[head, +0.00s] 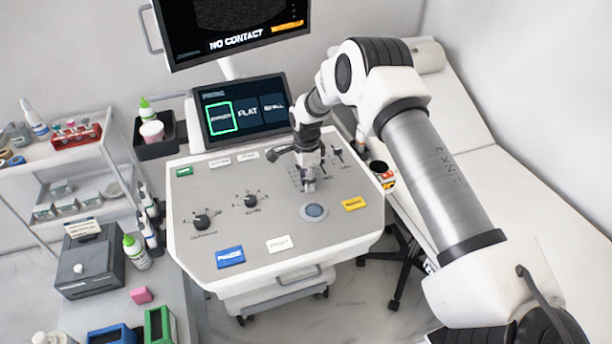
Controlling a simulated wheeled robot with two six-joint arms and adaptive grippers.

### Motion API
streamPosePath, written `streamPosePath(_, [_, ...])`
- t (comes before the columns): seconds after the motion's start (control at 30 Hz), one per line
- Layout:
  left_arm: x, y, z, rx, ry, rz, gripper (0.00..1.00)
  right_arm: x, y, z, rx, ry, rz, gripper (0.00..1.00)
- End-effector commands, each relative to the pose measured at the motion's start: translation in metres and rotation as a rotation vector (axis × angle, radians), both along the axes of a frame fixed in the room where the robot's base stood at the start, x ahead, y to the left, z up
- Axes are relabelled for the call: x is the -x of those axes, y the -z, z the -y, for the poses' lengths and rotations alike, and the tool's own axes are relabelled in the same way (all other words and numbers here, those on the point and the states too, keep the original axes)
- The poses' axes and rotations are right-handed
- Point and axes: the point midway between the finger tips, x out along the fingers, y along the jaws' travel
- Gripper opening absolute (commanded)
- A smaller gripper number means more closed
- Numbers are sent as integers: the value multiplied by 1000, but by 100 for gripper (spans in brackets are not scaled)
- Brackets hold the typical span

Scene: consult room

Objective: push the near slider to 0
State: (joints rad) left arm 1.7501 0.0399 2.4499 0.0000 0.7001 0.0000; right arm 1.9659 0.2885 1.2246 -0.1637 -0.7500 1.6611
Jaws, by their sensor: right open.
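The console panel (190,238) is a light grey slanted top in the middle of the head view. My right gripper (308,184) points down over the upper right part of the panel, its fingertips at or just above the surface. It is open, with no object seen in it. Small dark slider controls (337,153) show just right of the gripper. The gripper and wrist cover part of the slider area, so I cannot make out the near slider, its knob position or its 0 mark. I cannot tell whether the fingers touch a knob. My left gripper is out of view.
Two dark knobs (202,222) and a round trackball (314,211) lie on the panel, with blue, white and yellow buttons (354,204). A touch screen (242,108) stands behind. A white couch (510,190) is at right; carts with bottles (135,251) are at left.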

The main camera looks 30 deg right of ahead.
Motion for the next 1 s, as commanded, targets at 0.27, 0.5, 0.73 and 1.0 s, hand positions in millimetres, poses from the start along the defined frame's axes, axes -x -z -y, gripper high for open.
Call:
streamPosePath(0.27, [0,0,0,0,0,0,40,-4,-6,1,2,0,12,42])
streamPosePath(0.5, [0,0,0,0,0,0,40,-5,-49,1,2,0,16,42])
streamPosePath(0.73, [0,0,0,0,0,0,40,-4,-104,1,1,0,11,42])
streamPosePath(1.0, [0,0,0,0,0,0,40,-3,-122,1,1,0,8,42])
